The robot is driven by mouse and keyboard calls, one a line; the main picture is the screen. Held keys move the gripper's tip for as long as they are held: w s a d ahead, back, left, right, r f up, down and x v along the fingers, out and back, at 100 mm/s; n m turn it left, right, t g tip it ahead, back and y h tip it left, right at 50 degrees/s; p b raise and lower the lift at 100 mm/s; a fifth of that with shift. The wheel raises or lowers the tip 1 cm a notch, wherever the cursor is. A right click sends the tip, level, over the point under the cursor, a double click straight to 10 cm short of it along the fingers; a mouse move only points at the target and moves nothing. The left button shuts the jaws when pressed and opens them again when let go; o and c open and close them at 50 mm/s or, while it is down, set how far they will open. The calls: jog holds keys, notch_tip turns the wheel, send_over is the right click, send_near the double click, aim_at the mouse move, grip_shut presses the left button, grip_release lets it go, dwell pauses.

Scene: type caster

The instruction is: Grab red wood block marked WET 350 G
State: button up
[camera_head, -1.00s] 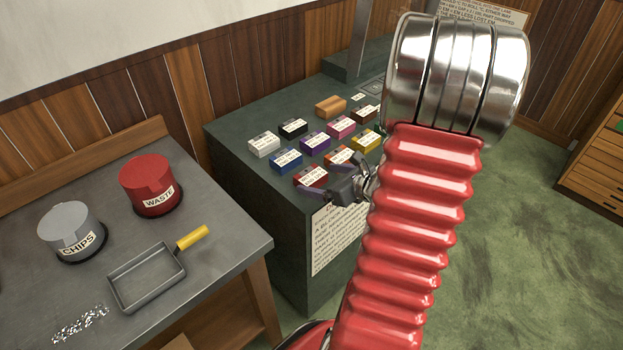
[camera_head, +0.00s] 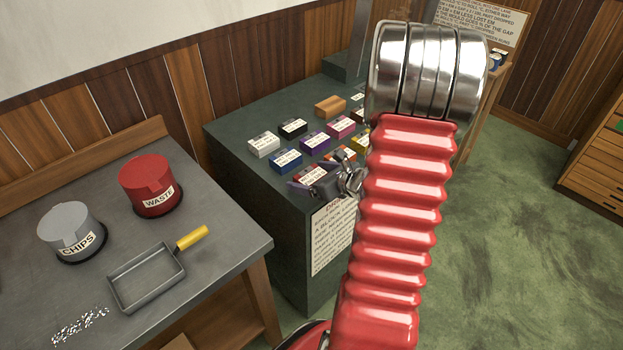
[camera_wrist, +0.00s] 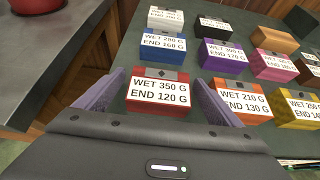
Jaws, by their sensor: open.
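The red block (camera_wrist: 158,92) labelled WET 350 G, END 120 G lies near the front edge of the dark green cabinet top. In the head view the red block (camera_head: 309,174) is partly hidden by my gripper (camera_head: 318,186). In the wrist view my gripper (camera_wrist: 160,98) is open, with one purple finger on each side of the red block. The right finger lies between it and the orange block (camera_wrist: 238,101). I cannot tell whether the fingers are down at block height.
A blue block (camera_wrist: 163,55) sits just behind, with a purple block (camera_wrist: 223,56) beside it. Several other labelled blocks stand close by. On the left table (camera_head: 215,265) are a red WASTE tin (camera_head: 149,187), a grey CHIPS tin (camera_head: 71,231) and a yellow-handled pan (camera_head: 147,277).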

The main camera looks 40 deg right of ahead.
dwell(0.4)
jog(key=c, duration=1.2)
